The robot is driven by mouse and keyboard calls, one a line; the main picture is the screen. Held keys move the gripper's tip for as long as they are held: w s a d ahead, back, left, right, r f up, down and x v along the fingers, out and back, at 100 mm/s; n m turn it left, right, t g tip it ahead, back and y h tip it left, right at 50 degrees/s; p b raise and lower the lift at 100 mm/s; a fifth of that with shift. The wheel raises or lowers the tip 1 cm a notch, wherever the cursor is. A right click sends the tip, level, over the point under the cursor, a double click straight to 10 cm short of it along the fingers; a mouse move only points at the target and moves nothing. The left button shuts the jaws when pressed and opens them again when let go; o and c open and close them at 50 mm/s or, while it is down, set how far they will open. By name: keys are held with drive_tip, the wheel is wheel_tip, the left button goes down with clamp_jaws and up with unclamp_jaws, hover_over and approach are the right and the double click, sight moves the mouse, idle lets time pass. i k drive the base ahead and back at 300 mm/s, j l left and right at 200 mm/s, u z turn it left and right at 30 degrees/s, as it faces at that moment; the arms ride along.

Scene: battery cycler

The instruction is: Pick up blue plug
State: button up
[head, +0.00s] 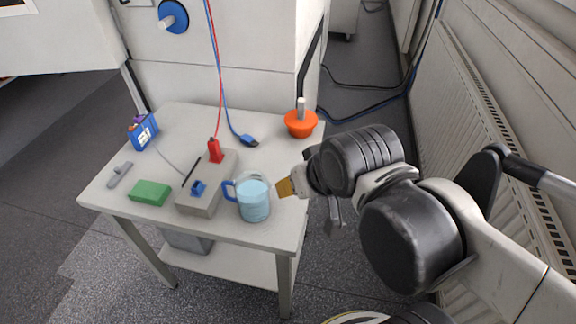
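The blue plug (247,140) lies on the table top toward the back, at the end of a blue cable that hangs from above. My gripper (309,203) is at the table's right edge, to the right of and nearer than the plug, and clear of it. Its two fingers look spread apart, one with a tan pad toward the table and a darker one to the right. I see nothing between them.
A blue measuring cup (254,200) stands just left of my gripper. An orange object (300,122), green block (150,193) and blue box (143,131) are on the table (105,181).

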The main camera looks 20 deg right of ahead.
sight(248, 140)
drive_tip(key=i+l+u, duration=0.25)
drive_tip(key=i+l, duration=0.15)
drive_tip(key=l, duration=0.2)
drive_tip(key=i+l+u, duration=0.15)
drive_tip(key=l, duration=0.2)
drive_tip(key=i+l+u, duration=0.15)
drive_tip(key=l, duration=0.2)
drive_tip(key=i+l+u, duration=0.1)
drive_tip(key=l, duration=0.25)
drive_tip(key=i, duration=0.1)
